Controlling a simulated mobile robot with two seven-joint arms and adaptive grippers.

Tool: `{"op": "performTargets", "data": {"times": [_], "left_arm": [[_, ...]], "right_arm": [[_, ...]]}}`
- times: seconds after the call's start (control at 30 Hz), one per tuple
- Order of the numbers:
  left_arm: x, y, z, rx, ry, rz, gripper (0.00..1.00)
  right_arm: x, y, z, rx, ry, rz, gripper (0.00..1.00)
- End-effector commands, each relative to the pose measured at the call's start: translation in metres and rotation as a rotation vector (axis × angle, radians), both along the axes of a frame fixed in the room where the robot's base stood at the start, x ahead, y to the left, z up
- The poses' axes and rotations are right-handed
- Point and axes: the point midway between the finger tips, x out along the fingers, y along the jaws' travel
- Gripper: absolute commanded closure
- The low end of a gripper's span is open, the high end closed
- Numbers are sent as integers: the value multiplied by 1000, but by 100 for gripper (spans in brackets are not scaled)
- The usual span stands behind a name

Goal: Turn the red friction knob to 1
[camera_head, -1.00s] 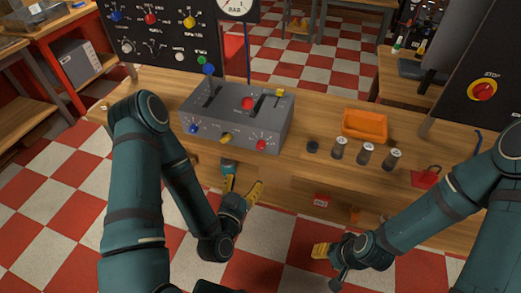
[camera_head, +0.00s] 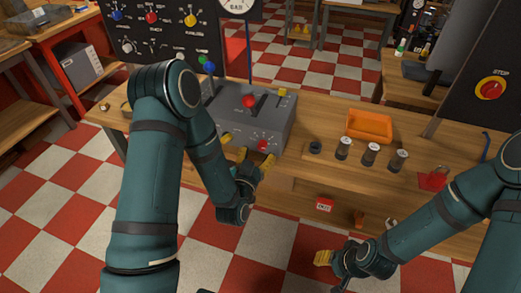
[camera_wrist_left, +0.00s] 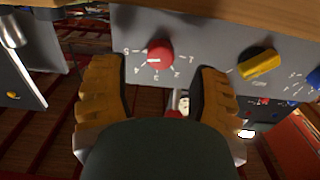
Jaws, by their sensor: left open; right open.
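The red friction knob (camera_head: 263,146) is on the front face of a grey control box (camera_head: 275,128), low at its right. In the left wrist view the knob (camera_wrist_left: 160,54) shows with a numbered scale around it, and a pale mark on it points roughly left in that picture. My left gripper (camera_head: 254,160) is open with yellow fingers, just in front of the knob. In the wrist view its fingers stand on either side of the knob, with a gap to it on both sides. My right gripper (camera_head: 324,258) is open and empty, low in front of the bench.
A yellow knob (camera_wrist_left: 259,65) sits beside the red one on the same face. A red-topped lever (camera_head: 249,101) stands on the box. An orange tray (camera_head: 369,125) and several small cylinders (camera_head: 371,154) are to the right on the wooden bench (camera_head: 325,180).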

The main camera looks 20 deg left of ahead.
Motion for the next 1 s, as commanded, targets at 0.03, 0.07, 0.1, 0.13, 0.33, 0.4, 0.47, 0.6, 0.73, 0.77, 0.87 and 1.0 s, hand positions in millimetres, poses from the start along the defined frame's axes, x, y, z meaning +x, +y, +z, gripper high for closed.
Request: {"op": "performTargets", "data": {"times": [0.03,0.07,0.1,0.13,0.33,0.4,0.47,0.6,0.73,0.77,0.87,1.0], "left_arm": [[8,0,1,0,-2,0,39],[12,-1,1,0,-3,0,39],[16,-1,0,0,-1,-1,39],[19,-1,0,0,-2,0,39],[30,-1,0,0,0,0,39],[30,-1,0,0,1,0,39],[30,-1,0,0,1,0,39],[30,-1,0,0,1,0,37],[30,-1,0,0,1,0,82],[30,-1,0,1,1,0,93],[30,-1,0,1,1,0,100],[30,-1,0,-3,0,0,100]], "right_arm": [[0,0,0,0,0,0,53],[0,0,0,0,0,0,53],[0,0,0,0,0,0,53],[0,0,0,0,0,0,53],[0,0,0,0,0,0,53],[0,0,0,0,0,0,53],[0,0,0,0,1,0,53],[0,0,0,0,1,0,53],[0,0,0,0,1,0,53],[0,0,0,0,1,0,53],[0,0,0,0,1,0,53],[0,0,0,0,1,0,53]]}}
